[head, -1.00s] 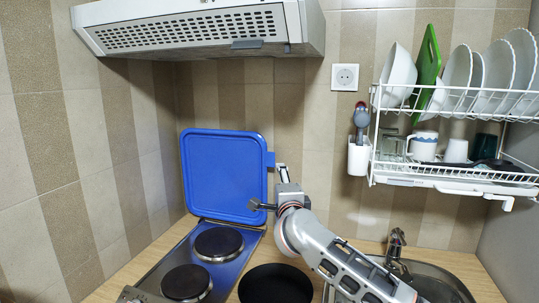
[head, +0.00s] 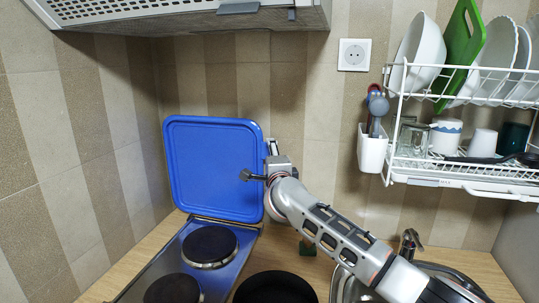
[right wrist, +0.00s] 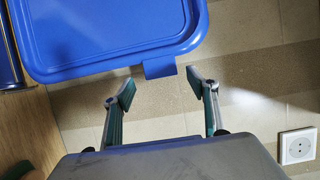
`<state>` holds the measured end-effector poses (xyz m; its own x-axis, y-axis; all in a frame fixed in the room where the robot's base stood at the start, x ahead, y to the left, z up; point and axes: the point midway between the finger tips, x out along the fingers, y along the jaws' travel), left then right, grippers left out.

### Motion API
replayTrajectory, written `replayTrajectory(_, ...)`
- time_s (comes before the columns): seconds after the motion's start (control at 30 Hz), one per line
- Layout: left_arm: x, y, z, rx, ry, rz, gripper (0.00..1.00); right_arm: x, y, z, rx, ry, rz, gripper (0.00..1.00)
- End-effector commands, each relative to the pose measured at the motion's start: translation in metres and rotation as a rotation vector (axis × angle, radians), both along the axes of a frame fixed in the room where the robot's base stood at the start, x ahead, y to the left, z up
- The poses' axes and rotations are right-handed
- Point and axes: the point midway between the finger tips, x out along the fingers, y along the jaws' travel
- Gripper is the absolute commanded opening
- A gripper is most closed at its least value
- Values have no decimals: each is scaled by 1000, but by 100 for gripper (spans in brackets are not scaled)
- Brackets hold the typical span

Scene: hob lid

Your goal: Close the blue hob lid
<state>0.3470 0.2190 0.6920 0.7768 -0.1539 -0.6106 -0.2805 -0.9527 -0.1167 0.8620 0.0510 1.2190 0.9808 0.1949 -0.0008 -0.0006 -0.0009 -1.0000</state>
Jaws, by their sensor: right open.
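The blue hob lid (head: 215,165) stands upright, open, at the back of the hob (head: 190,265) against the tiled wall. Its lower edge meets the back of the hob. In the right wrist view the lid (right wrist: 110,30) fills the top left, with a blue tab (right wrist: 160,67) on its edge. My right gripper (head: 259,161) is at the lid's right edge. In the right wrist view its open fingers (right wrist: 160,84) are spread to either side of the tab, just short of it, with nothing held. My left gripper is not in view.
Two dark hotplates (head: 209,246) sit bare on the hob. A black pan (head: 273,289) is on the counter to its right. A range hood (head: 180,15) hangs above. A dish rack (head: 460,175) is on the wall at right, above the sink and tap (head: 410,243).

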Motion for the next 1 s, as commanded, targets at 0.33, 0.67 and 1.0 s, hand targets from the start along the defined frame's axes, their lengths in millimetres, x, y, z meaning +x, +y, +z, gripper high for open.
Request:
replayTrajectory(0.33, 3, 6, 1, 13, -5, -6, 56, 27, 5, 0, 0, 0, -2, 58)
replayTrajectory(0.67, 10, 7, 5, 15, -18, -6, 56, 33, 6, 0, 1, 0, 0, 58)
replayTrajectory(1.0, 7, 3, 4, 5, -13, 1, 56, 33, 6, 0, 1, 0, 0, 12)
